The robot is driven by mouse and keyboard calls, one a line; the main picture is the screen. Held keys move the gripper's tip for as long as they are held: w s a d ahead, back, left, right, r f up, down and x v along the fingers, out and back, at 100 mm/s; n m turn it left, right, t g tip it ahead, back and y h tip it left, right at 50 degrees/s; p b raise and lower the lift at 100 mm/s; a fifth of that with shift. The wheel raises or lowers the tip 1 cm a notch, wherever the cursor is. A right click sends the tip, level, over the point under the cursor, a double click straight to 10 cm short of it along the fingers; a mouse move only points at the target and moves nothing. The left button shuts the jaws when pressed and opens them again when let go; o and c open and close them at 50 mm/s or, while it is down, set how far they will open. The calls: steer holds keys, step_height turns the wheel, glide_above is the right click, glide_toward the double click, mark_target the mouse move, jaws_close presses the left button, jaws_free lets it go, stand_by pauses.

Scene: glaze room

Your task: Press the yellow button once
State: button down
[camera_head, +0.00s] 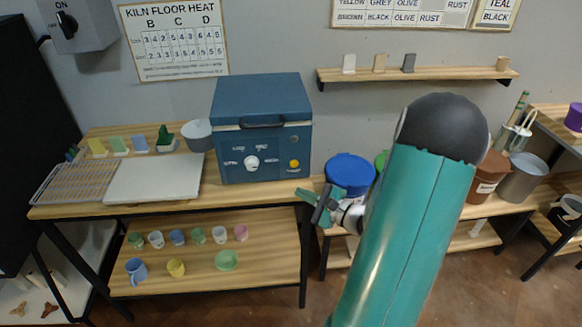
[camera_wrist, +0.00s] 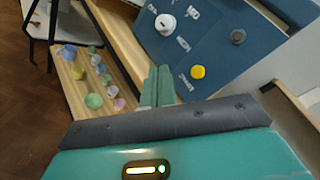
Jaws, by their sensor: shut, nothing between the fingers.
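The yellow button (camera_head: 294,164) is a round knob on the right of the front panel of a blue kiln (camera_head: 262,110). It also shows in the wrist view (camera_wrist: 198,72), on the blue panel. A white dial (camera_head: 252,162) is to its left, and a small grey knob (camera_head: 294,139) is above it. My gripper (camera_head: 312,200) is shut and empty. It is below and to the right of the button in the head view, apart from the panel. In the wrist view its green fingers (camera_wrist: 158,82) are together, left of the button.
The kiln stands on a wooden table (camera_head: 80,211) with a white slab (camera_head: 153,177) and a wire rack (camera_head: 78,184). Several cups and bowls are on the lower shelf (camera_head: 200,281). A blue-lidded bucket (camera_head: 350,172) is close to my gripper on the right.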

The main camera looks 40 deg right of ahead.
mark_target(294, 164)
steer(key=shift+w, duration=0.1)
steer(key=shift+w+d, duration=0.8)
steer(key=shift+w, duration=0.4)
steer(key=shift+w+d, duration=0.85)
steer(key=shift+w, duration=0.35)
steer(key=shift+w+d, duration=0.8)
steer(key=shift+w, duration=0.4)
steer(key=shift+w+d, duration=0.2)
steer(key=shift+w, duration=0.1)
steer(key=shift+w+d, duration=0.25)
steer(key=shift+w, duration=0.15)
steer(key=shift+s, duration=0.15)
stand_by(0.4)
steer(key=shift+s+a, duration=0.5)
steer(key=shift+s, duration=0.1)
